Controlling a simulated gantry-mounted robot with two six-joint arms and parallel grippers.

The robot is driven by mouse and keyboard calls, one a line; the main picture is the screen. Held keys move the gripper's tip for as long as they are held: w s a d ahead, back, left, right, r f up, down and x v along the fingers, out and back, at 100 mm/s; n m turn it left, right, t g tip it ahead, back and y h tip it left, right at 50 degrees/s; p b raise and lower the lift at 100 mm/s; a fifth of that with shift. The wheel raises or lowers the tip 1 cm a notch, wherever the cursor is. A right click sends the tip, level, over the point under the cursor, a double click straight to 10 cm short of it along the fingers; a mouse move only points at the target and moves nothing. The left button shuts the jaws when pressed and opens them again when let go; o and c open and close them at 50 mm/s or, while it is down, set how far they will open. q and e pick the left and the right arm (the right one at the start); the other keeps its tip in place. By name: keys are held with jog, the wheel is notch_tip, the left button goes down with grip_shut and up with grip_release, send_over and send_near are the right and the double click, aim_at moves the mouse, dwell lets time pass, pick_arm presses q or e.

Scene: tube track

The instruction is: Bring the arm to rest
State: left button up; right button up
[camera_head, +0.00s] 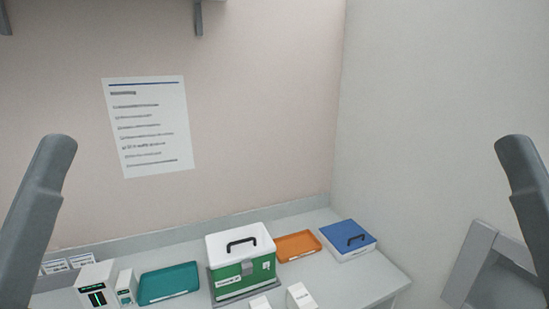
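A grey link of my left arm rises at the left edge of the head view, and a matching link of my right arm stands at the right edge. Both are apart from the bench and touch nothing that I can see. Neither gripper shows in the view, so I cannot see their fingers or whether they hold anything.
The bench (368,283) bears a green-and-white box (243,275) with a black handle, a teal tray (169,283), an orange tray (297,246), a blue-lidded box (348,237) and small white boxes (301,297). Walls stand behind and at right.

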pick_arm(q)
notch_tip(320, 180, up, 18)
jog(key=p, duration=1.5)
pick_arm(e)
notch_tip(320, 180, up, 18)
pick_arm(q)
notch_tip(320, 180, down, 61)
jog(key=b, duration=6.1)
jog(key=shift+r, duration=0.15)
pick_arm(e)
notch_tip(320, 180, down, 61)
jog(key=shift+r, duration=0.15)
